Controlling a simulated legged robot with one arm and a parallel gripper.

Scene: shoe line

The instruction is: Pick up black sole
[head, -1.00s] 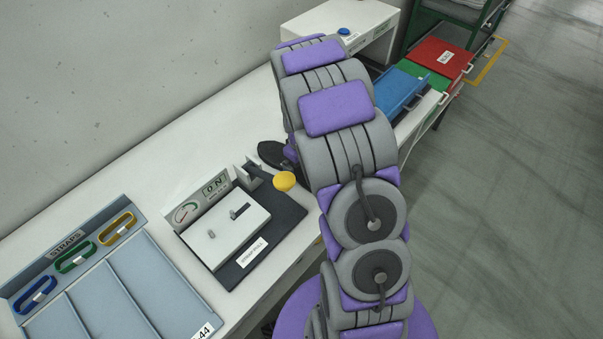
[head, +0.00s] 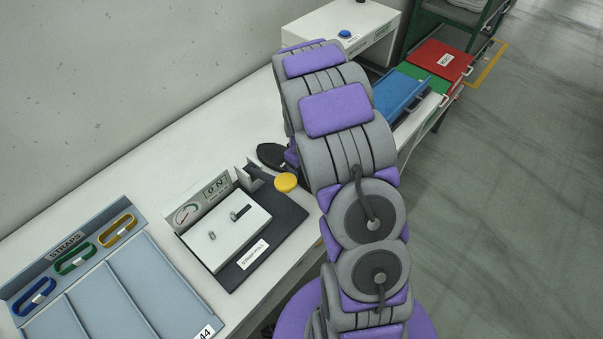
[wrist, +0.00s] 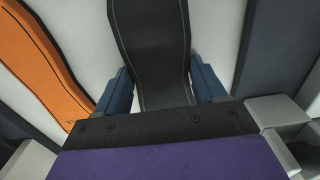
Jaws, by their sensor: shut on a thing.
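In the wrist view, the black sole (wrist: 152,45) with pale edge stitching lies between the blue fingers of my gripper (wrist: 162,88). The fingers are shut on its sides, near its narrower part. The sole runs up out of the top of the picture. In the head view, a black sole-shaped end (head: 270,154) shows over the white bench at the left edge of my arm. My arm hides most of the gripper there.
An orange sole (wrist: 38,60) lies left of the black one, and a dark grey piece (wrist: 278,45) lies right. A strap-pull tester (head: 228,228) with a yellow knob and a blue strap tray (head: 95,300) stand on the bench. Blue (head: 400,92) and red (head: 440,58) trays are behind.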

